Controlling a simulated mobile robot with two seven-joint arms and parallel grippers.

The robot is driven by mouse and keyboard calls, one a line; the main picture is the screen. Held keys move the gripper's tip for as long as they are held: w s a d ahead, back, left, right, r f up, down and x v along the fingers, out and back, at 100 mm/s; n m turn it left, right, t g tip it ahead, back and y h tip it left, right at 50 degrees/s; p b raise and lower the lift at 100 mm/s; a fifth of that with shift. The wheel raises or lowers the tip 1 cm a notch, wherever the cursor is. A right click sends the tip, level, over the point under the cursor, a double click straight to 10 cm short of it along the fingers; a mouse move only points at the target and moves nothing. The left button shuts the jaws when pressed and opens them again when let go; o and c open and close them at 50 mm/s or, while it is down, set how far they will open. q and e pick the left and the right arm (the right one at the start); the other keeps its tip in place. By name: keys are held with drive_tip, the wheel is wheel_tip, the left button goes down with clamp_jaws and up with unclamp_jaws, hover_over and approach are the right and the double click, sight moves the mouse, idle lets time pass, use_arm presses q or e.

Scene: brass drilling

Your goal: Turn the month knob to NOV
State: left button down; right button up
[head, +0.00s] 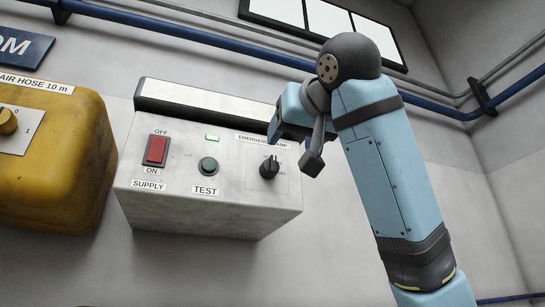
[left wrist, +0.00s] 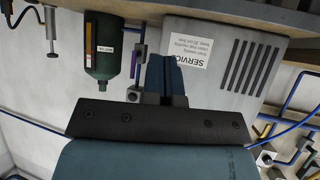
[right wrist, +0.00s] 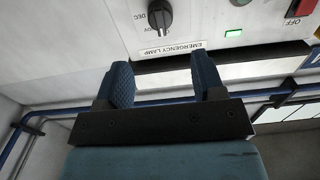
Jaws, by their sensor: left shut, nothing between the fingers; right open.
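The black month knob (head: 269,168) sits at the right of a grey-white wall box, under the label EMERGENCY LAMP. It also shows in the right wrist view (right wrist: 160,15) at the top, with DEC readable beside it; the other marks are too small or cut off. My right gripper (head: 293,147) is open and empty, just above and right of the knob in the head view, apart from it. In the right wrist view its open fingers (right wrist: 162,75) point toward the box. My left gripper (left wrist: 165,75) is shut and empty, seen only in the left wrist view.
The wall box (head: 240,211) also bears a red SUPPLY switch (head: 156,150), a TEST button (head: 208,166) and a lit green lamp (head: 212,138). A yellow unit (head: 85,165) stands left. A dark green bottle (left wrist: 104,48) and a SERVICE panel (left wrist: 205,65) are near my left gripper.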

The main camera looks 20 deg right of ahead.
sight(274, 161)
drive_tip(key=w+p, duration=0.3)
drive_tip(key=w, duration=0.6)
drive_tip(key=shift+w+a, duration=0.1)
drive_tip(key=shift+a, duration=0.1)
use_arm(q)
drive_tip(key=shift+s+a+r+n, duration=0.1)
drive_tip(key=shift+s+r+n, duration=0.05)
drive_tip(key=shift+r, duration=0.45)
drive_tip(key=shift+s+a+r+n, duration=0.1)
drive_tip(key=shift+s+r+n, duration=0.05)
drive_tip(key=shift+r, duration=0.45)
use_arm(e)
drive_tip(key=shift+w, duration=0.35)
use_arm(q)
drive_tip(key=shift+w, duration=0.1)
use_arm(e)
drive_tip(key=shift+c, duration=0.3)
drive_tip(key=c, duration=0.8)
use_arm(q)
drive_tip(key=shift+w+a+r, duration=0.1)
drive_tip(key=shift+w+r, duration=0.15)
use_arm(e)
drive_tip(key=shift+c, duration=0.2)
